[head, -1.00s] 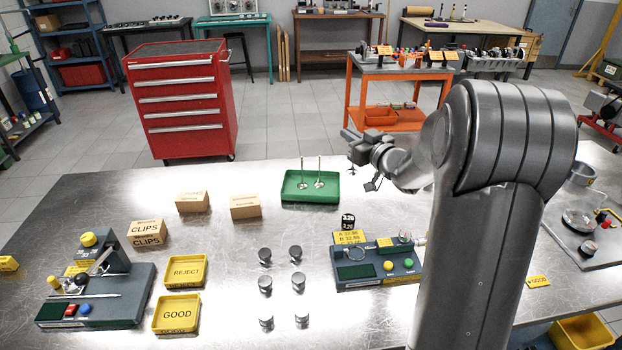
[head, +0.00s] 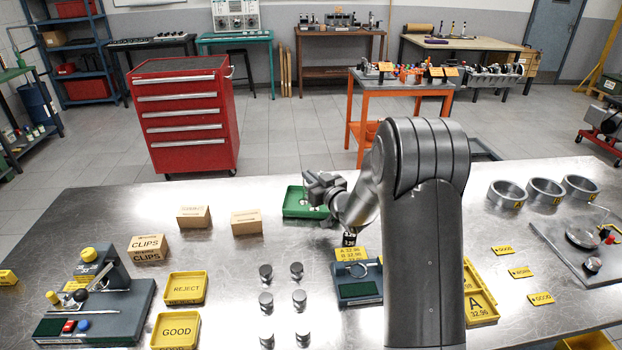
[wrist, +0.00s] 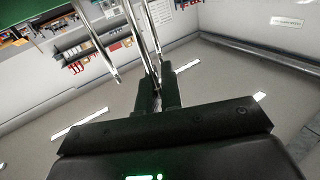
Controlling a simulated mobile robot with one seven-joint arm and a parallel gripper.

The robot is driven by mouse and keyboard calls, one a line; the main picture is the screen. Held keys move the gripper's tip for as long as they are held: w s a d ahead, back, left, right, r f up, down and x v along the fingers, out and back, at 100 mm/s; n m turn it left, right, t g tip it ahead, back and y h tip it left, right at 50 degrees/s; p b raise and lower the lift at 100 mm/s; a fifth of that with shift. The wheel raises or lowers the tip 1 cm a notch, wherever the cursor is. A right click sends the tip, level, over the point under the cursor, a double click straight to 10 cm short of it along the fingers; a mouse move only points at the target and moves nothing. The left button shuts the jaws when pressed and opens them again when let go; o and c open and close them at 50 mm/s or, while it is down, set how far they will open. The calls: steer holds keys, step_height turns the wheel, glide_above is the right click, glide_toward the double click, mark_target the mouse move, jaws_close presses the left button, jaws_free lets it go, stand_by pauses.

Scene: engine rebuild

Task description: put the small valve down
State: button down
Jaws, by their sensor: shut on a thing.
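The green tray (head: 293,211) stands at the back of the steel table, partly hidden by my gripper (head: 316,190) in the head view. My gripper is over the tray's right part. In the wrist view its dark fingers (wrist: 158,92) are shut on a thin shiny stem, which I take as the small valve (wrist: 147,52). The valve's head is out of sight. Another bright metal stem (wrist: 102,48) shows to the left, apart from the fingers. Whether the held valve touches the tray cannot be told.
Yellow REJECT (head: 186,288) and GOOD (head: 176,330) trays and several dark cylinders (head: 265,272) are nearer. A gauge block (head: 358,292) sits near my arm. Three metal rings (head: 507,194) are at the right.

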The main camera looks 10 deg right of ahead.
steer(key=shift+f, duration=0.25)
steer(key=c, duration=2)
jaws_free()
steer(key=o, duration=0.4)
